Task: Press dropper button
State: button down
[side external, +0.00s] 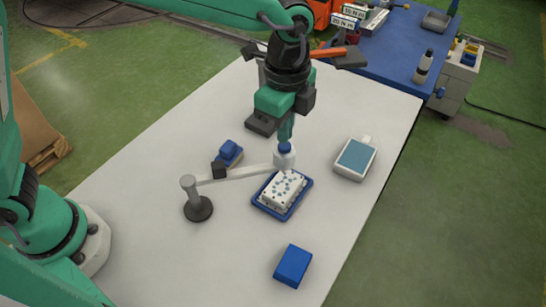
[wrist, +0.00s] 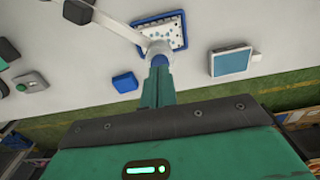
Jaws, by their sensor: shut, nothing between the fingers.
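The dropper (side external: 285,160) is a white bottle-shaped head at the end of a light swing arm (side external: 240,173) on a grey post. A blue button (side external: 284,147) tops it. My gripper (side external: 285,138) is shut and empty, pointing down directly above the button; I cannot tell whether the tips touch it. In the wrist view my gripper (wrist: 159,63) covers the button, and the dropper (wrist: 158,47) shows beyond the tips. Below and in front of the dropper is a blue tray (side external: 263,205) holding a white block with teal spots (side external: 284,189).
A white device with a teal top (side external: 355,158) stands right of the dropper. A blue block (side external: 293,265) lies at the front. A blue piece (side external: 229,152) lies left behind the swing arm. The post's round base (side external: 198,208) stands left.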

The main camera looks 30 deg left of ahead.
notch_tip(320, 180, up, 12)
jog(key=shift+f, duration=0.25)
jog(key=shift+w, duration=0.1)
dwell(0.7)
jog(key=s+a+r+n+t, duration=0.1)
jog(key=s+a+n, duration=0.15)
jog(key=a, duration=0.35)
jog(key=s+a+n+t+h, duration=0.1)
jog(key=a+n, duration=0.2)
jog(key=a, duration=0.3)
jog(key=s+a+r+n+t, duration=0.1)
jog(key=a+n, duration=0.2)
jog(key=a, duration=0.2)
jog(key=s+a+f+n+t, duration=0.1)
jog(key=s+a+f+n, duration=0.2)
jog(key=s+a+n, duration=0.1)
jog(key=s+a+f+n+t+y, duration=0.1)
jog(key=s+a+f+n, duration=0.2)
jog(key=s+a+n, duration=0.2)
jog(key=s+a, duration=0.1)
jog(key=a, duration=0.2)
jog(key=shift+f+t, duration=0.3)
